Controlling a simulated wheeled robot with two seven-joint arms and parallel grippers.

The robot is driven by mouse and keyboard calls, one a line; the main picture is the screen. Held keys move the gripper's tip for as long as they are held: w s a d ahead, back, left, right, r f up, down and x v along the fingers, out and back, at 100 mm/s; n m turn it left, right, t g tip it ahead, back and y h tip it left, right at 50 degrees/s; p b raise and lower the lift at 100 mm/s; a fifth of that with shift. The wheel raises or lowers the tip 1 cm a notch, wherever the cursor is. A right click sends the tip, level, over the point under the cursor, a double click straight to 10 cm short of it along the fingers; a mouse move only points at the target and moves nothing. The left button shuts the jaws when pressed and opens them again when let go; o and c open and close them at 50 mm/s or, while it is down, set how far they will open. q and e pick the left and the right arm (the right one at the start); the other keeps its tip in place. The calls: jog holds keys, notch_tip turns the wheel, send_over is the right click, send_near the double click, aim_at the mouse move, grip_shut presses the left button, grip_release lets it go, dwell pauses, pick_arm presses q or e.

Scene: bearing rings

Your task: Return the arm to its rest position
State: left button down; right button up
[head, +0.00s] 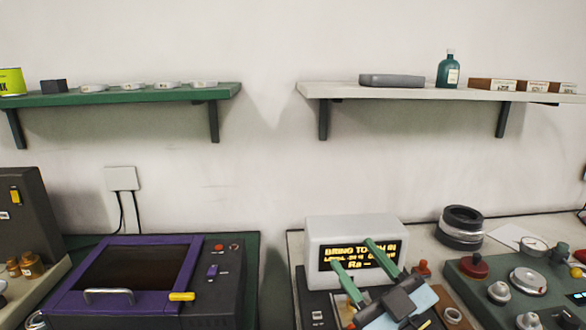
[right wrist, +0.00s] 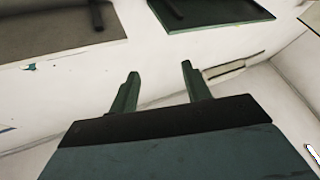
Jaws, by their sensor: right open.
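My right gripper (head: 355,254) is at the lower middle of the head view, in front of the light grey display box (head: 312,250). Its two green fingers are apart with nothing between them. In the right wrist view the gripper (right wrist: 159,70) is also open and empty, with pale wall beyond the fingers. My left gripper is not in view. A stack of dark and pale rings (head: 461,228) stands on the bench right of the display box. Several pale, flat round pieces, including one near the middle (head: 133,86), lie on the green shelf (head: 120,97).
A purple-framed machine (head: 70,292) stands at lower left. A green panel with knobs (head: 505,290) stands at lower right. The pale shelf (head: 400,93) holds a grey flat case (head: 391,80), a teal bottle (head: 448,70) and small labelled boxes (head: 493,86).

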jog(key=s+d+f+m+g+h, duration=0.45)
jog(key=d+f+h, duration=0.2)
jog(key=f, duration=0.35)
jog(key=s+d+f+m+g+h, duration=0.3)
jog(key=s+d+f+m+h, duration=0.25)
jog(key=f, duration=0.45)
jog(key=s+f+n+g, duration=0.1)
jog(key=s+f+g, duration=0.7)
jog(key=s, duration=0.6)
notch_tip(320, 180, down, 26)
jog(key=s+g, duration=0.2)
jog(key=s, duration=0.1)
jog(key=s+d+f, duration=0.3)
jog(key=s+f, duration=1.1)
jog(key=s, duration=0.1)
jog(key=shift+s+d+n+g, duration=0.15)
jog(key=shift+s+n+g, duration=0.05)
jog(key=shift+n+g, duration=0.2)
jog(key=shift+f, duration=0.1)
